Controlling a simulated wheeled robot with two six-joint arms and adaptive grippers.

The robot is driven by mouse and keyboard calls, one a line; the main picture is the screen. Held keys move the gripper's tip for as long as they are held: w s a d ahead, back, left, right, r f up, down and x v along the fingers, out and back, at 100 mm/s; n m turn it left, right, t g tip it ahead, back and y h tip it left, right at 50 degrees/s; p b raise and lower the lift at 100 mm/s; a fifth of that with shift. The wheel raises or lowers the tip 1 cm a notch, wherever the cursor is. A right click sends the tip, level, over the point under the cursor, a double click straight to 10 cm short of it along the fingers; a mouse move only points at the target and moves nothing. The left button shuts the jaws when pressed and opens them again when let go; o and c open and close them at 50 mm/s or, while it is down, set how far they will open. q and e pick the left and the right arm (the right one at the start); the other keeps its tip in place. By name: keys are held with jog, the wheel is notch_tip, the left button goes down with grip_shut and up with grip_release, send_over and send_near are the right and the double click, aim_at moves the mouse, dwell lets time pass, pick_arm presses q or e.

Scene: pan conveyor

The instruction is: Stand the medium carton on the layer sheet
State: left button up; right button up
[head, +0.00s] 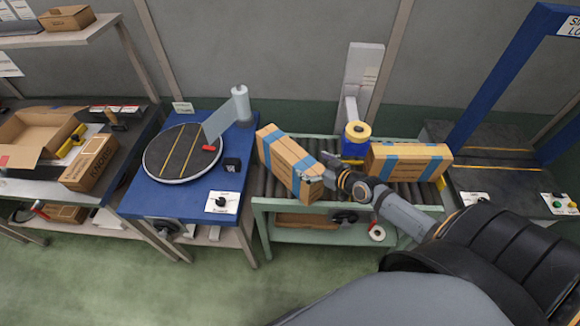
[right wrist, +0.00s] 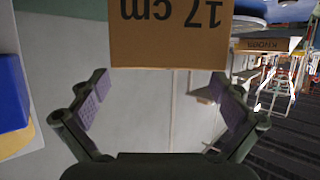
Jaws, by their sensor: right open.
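Two brown cartons with blue tape stand on the roller conveyor: a left carton (head: 285,158) set at an angle and a right carton (head: 408,162). I cannot tell for certain which is the medium one. My right gripper (head: 328,172) is at the near right end of the left carton. In the right wrist view my open right gripper (right wrist: 158,83) faces a carton (right wrist: 170,42) printed "17 cm", upside down; its lower edge is near the fingertips, and I cannot tell whether they touch it. No layer sheet can be made out. My left gripper is not in view.
A roller conveyor (head: 262,187) runs across the middle. A blue stand with a round turntable (head: 160,175) and a film roll (head: 241,103) is to its left. A blue frame (head: 500,75) rises at right.

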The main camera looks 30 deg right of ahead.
aim_at(300, 159)
jog(key=shift+w+a+f, duration=0.25)
jog(key=shift+w+a, duration=0.1)
jog(key=shift+w, duration=0.3)
jog(key=x, duration=0.3)
jog(key=shift+a+f, duration=0.1)
jog(key=shift+w+a+f, duration=0.1)
jog(key=shift+w+f, duration=0.05)
jog(key=shift+w, duration=0.25)
jog(key=c, duration=1.7)
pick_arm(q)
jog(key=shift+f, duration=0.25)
pick_arm(e)
jog(key=shift+c, duration=0.8)
